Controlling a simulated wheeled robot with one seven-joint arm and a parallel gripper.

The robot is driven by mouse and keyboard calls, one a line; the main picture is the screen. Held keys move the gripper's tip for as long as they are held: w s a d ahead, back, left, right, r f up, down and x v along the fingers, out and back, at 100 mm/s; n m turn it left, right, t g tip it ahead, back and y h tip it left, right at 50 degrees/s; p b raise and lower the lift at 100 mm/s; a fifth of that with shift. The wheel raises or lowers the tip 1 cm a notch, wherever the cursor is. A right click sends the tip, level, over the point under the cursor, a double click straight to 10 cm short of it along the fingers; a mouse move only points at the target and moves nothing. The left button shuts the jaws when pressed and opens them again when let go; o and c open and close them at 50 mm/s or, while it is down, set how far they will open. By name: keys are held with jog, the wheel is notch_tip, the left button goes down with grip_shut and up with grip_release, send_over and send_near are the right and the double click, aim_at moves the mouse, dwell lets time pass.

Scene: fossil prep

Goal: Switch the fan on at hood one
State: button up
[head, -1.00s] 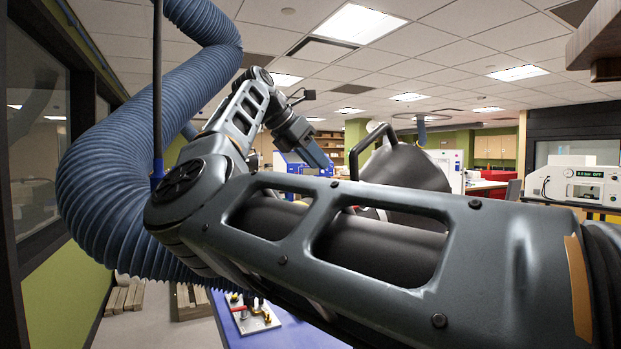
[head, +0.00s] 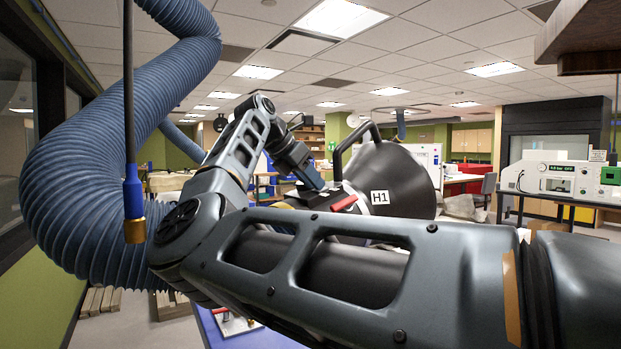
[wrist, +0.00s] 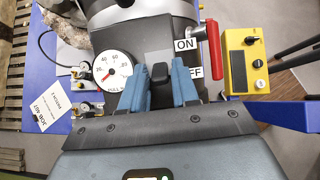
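The black hood marked H1 (head: 405,180), with a curved handle, stands beyond my arm in the head view. In the wrist view, an ON label (wrist: 185,44) and a partly covered OFF label (wrist: 195,72) lie right of my gripper (wrist: 161,76). Its blue fingers are apart, close in front of the hood's housing. A dark block (wrist: 160,74) stands between them; I cannot tell whether they touch it. A round gauge (wrist: 113,70) is to their left.
A yellow control box (wrist: 245,62) with knobs stands right of the red lever. A ribbed blue hose (head: 95,165) curves at the left of the head view. A hanging rod with a blue and brass end (head: 133,205) is near my arm.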

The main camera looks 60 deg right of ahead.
grip_shut()
jog(key=shift+d+r, duration=0.1)
dwell(0.4)
jog(key=shift+s+d+r+t+y, duration=0.15)
jog(key=shift+t+y, duration=0.15)
jog(key=shift+y, duration=0.2)
jog(key=shift+s+d+r+t+y, duration=0.15)
jog(key=shift+t+y, duration=0.15)
jog(key=shift+y, duration=0.2)
jog(key=shift+s+d+r+t+y, duration=0.1)
jog(key=shift+d+t+y, duration=0.15)
jog(key=shift+y, duration=0.35)
jog(key=shift+d+r+t+y, duration=0.15)
jog(key=shift+t+y, duration=0.2)
jog(key=shift+y, duration=0.25)
jog(key=y, duration=0.1)
jog(key=d+t+y, duration=0.1)
jog(key=y, duration=0.1)
jog(key=shift+s+d, duration=0.1)
jog(key=shift+s, duration=0.2)
jog(key=shift+s+d+t+y, duration=0.1)
jog(key=shift+d+t+y, duration=0.1)
jog(key=shift+t+y, duration=0.4)
jog(key=shift+f, duration=0.15)
